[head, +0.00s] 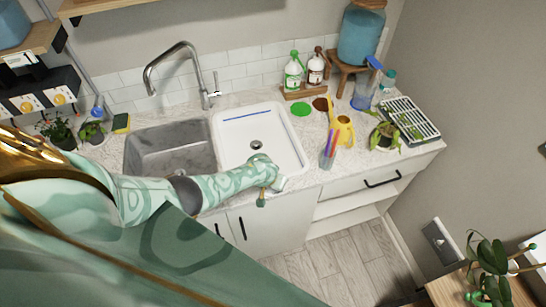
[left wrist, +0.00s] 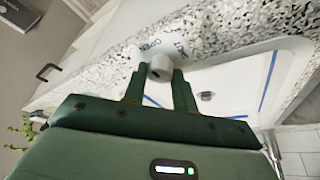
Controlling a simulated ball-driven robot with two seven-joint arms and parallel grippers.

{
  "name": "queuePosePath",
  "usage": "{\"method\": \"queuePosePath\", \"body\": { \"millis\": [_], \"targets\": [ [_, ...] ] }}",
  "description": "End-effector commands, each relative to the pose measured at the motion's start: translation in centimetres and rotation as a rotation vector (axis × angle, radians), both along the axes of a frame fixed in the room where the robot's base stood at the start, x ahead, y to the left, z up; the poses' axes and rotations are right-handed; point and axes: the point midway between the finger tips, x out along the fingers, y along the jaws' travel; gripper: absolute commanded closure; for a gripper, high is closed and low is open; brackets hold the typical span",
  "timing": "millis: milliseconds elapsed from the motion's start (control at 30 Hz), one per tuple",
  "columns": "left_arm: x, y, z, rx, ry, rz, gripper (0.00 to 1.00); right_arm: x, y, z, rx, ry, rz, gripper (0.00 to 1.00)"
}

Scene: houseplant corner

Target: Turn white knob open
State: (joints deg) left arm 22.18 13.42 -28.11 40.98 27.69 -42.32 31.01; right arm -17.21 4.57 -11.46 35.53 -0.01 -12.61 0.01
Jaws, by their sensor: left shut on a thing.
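The white knob (left wrist: 161,68) sits at the counter's front edge, beside the white basin. In the left wrist view, my left gripper (left wrist: 160,82) has its two dark green fingers shut on it, one on each side. In the head view, my left gripper (head: 268,186) is at the front rim of the white basin (head: 290,125), and my arm hides most of that spot. The knob's exact turn angle cannot be told. My right gripper is not in view.
A grey sink (head: 150,152) with a tall faucet (head: 172,52) lies left of the basin. A yellow watering can (head: 343,131), a pen cup (head: 327,158), a potted plant (head: 383,138) and a drying rack (head: 410,119) stand to the right. Cabinet handles project below the counter.

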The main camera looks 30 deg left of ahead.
Motion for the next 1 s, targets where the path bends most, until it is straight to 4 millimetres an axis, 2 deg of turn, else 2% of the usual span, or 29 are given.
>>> {"method": "queuePosePath", "body": {
  "millis": [33, 67, 100, 133, 400, 533, 667, 800, 1000],
  "targets": [
    [0.1, -0.1, 0.1, -0.002, -0.002, 0.001, 0.95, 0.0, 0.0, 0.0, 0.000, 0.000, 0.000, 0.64],
    [0.1, -0.1, 0.1, -0.002, -0.002, 0.001, 0.67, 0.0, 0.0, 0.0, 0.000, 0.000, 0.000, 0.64],
    [0.1, -0.1, 0.1, -0.002, -0.002, 0.001, 0.56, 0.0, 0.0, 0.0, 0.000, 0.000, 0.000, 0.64],
    [0.1, -0.1, 0.1, -0.002, -0.002, 0.001, 0.50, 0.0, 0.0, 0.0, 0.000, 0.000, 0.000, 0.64],
    [0.0, 0.0, 0.1, -0.001, -0.001, 0.000, 0.50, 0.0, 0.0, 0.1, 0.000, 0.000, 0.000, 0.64],
    [-0.4, 0.0, 1.1, -0.001, 0.001, -0.001, 0.50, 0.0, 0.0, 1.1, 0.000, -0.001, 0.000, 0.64],
    [-1.3, -0.1, 3.8, -0.001, -0.001, 0.000, 0.50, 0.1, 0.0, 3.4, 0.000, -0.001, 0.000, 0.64],
    [-2.8, -0.3, 7.5, -0.002, -0.001, -0.002, 0.50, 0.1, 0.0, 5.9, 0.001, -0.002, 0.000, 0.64],
    [-4.8, -0.5, 12.0, -0.001, -0.001, -0.002, 0.50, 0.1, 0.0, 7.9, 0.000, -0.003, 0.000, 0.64]
  ]
}}
